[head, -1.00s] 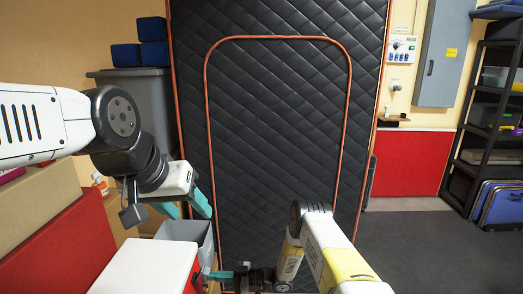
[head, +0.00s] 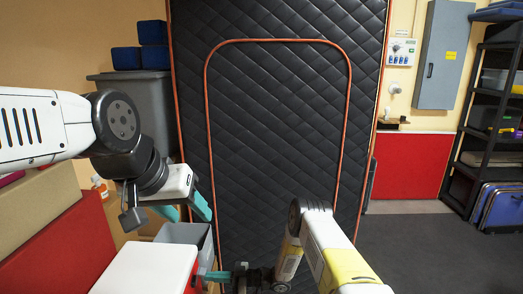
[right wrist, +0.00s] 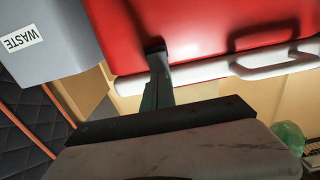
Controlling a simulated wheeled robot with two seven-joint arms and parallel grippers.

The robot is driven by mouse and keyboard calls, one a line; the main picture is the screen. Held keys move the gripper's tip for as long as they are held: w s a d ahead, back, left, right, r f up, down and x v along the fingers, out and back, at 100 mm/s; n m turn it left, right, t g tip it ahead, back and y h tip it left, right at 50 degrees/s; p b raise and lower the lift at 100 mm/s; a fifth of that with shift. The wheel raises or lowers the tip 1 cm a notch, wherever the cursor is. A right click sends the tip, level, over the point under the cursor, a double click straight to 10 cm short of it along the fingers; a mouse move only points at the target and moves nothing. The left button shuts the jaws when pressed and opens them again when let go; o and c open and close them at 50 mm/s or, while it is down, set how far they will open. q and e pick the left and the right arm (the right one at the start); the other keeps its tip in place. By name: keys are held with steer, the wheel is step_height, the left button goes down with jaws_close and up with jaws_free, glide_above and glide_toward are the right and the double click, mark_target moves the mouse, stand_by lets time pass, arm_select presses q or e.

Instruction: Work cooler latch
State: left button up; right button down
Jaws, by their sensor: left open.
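The cooler is red with a white lid (head: 145,268) and stands at the lower left of the head view. In the right wrist view its red body (right wrist: 190,25) fills the top, with the white lid edge and a white handle (right wrist: 275,65) along it. I cannot make out a separate latch. My right gripper (head: 212,275) is low at the cooler's right side; its fingers (right wrist: 156,60) are together, with tips against or just in front of the red wall by the lid edge. Contact is unclear. My left gripper (head: 187,213) is open and empty above the grey bin.
A grey bin (head: 185,232) marked WASTE (right wrist: 45,45) stands close beside the cooler. Red and tan boxes (head: 60,245) are at the left. A black quilted panel (head: 280,130) stands behind. Open floor (head: 420,250) lies at the right.

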steer(key=shift+a+r, duration=0.1)
steer(key=shift+a, duration=0.05)
steer(key=d, duration=0.7)
steer(key=shift+f, duration=0.45)
stand_by(0.4)
